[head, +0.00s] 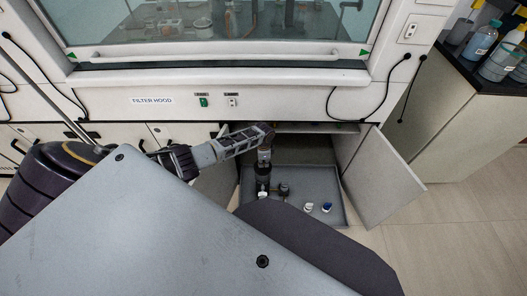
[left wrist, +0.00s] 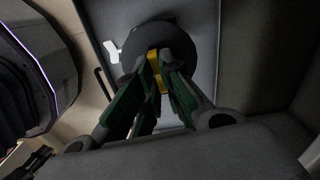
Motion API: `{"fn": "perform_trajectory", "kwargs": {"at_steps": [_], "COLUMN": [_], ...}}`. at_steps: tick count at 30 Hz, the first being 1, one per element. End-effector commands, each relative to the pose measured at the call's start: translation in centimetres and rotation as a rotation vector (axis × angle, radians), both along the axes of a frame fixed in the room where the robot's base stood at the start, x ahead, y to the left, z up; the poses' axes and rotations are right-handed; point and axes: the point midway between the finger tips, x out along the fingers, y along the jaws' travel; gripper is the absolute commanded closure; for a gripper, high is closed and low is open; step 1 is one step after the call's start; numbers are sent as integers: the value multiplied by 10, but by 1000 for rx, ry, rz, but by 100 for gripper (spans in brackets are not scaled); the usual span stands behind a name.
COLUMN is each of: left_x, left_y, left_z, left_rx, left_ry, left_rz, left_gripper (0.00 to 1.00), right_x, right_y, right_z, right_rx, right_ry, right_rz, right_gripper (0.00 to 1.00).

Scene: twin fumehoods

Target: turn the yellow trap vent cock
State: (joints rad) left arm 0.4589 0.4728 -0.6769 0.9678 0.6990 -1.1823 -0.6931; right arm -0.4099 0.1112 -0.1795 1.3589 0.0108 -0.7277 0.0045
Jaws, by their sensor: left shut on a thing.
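The yellow trap vent cock (left wrist: 154,68) shows in the left wrist view as a yellow strip in front of a dark round body (left wrist: 150,32). My left gripper (left wrist: 160,82) is shut on it, with one green-sided finger on each side. In the head view my left gripper (head: 263,180) points down inside the open cabinet under the hood. The yellow of the cock cannot be made out there. The gripper and the dark round body hide part of the cock. My right gripper does not show.
A grey tray (head: 334,205) lies on the cabinet floor and holds small white and blue items (head: 326,207). The open cabinet door (head: 385,178) stands to the right. The filter hood sash (head: 215,55) is above. Bare floor (head: 465,225) is at the right.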

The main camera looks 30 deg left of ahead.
Motion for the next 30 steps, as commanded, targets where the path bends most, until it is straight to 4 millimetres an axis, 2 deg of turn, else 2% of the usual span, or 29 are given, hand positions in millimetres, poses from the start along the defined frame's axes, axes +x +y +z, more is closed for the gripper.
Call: {"fn": "perform_trajectory", "kwargs": {"at_steps": [9, 23, 24, 28, 30], "left_x": [0, 0, 0, 0, 0], "left_y": [-1, -1, -1, -1, -1], "left_z": [0, 0, 0, 0, 0], "left_rx": [-1, -1, -1, -1, -1], "left_ry": [-1, -1, -1, -1, -1], "left_rz": [-110, -127, -127, -126, -125], "left_gripper": [100, 100, 88, 72, 70], "right_x": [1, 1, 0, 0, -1], "right_y": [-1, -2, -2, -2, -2], "right_z": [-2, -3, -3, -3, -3], "right_rx": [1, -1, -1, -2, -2], "right_ry": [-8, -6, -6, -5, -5], "right_rz": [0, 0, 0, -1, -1], "right_gripper": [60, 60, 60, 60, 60]}}
